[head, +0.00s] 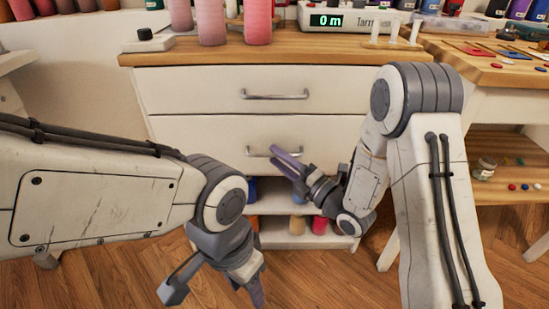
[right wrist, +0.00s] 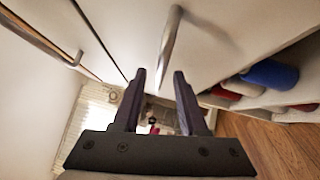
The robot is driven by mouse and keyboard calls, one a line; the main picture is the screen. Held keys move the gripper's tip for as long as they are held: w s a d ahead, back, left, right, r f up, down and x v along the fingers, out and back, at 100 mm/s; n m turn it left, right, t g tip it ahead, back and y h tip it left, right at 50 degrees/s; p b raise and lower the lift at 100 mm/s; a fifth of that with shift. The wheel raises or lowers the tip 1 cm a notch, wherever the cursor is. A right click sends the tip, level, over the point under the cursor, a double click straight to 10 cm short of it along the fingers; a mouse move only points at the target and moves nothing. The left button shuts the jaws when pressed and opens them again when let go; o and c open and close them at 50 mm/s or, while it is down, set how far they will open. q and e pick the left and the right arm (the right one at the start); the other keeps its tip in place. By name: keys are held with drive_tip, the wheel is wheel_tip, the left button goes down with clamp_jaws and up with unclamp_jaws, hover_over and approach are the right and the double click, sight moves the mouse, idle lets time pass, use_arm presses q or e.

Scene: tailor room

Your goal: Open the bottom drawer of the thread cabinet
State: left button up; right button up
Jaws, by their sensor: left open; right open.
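The white thread cabinet (head: 190,130) has two drawers, both flush with its front. The bottom drawer (head: 185,133) carries a horizontal metal bar handle (head: 258,154), partly covered by my right gripper in the head view. My right gripper (head: 284,162) is open and empty at this handle. In the right wrist view the bottom handle (right wrist: 170,42) runs from above the two fingertips (right wrist: 159,72) down toward the gap between them; I cannot tell whether it lies between the fingers. My left gripper (head: 212,292) is open and empty, low in front of the cabinet.
The top drawer's handle (head: 274,96) is above. Open shelves below the drawers hold several thread spools (head: 297,224). The wooden top (head: 300,50) bears large spools (head: 210,20) and a digital display (head: 345,18). A wooden table (head: 500,75) stands to the right.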

drive_tip(key=shift+x, duration=0.9)
clamp_jaws()
idle(0.8)
